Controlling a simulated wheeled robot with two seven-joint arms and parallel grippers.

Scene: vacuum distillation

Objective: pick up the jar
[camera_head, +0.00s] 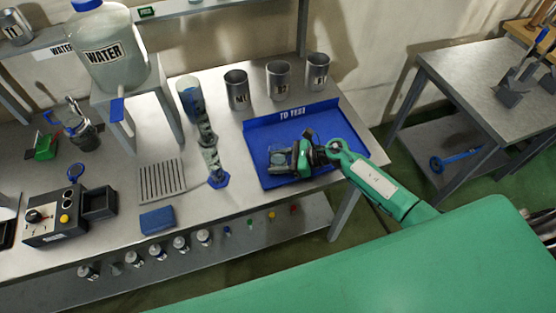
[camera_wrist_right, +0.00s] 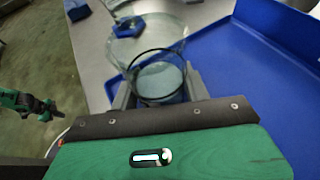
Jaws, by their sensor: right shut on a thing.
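The clear glass jar (camera_head: 281,156) is at the left part of the blue "TO TEST" tray (camera_head: 318,116). My right gripper (camera_head: 290,158) reaches in from the right and is shut on it. In the right wrist view the jar (camera_wrist_right: 158,78) sits between the two grey fingers, its dark round rim facing the camera. I cannot tell whether the jar touches the tray floor. A green and dark part, apparently my left gripper (camera_wrist_right: 28,102), shows small at the left edge of the right wrist view; its jaws are unclear.
Several metal cups, including one (camera_head: 237,90), stand behind. A drain rack (camera_head: 161,180) and blue sponge (camera_head: 157,220) lie further left. The tray's right half is clear.

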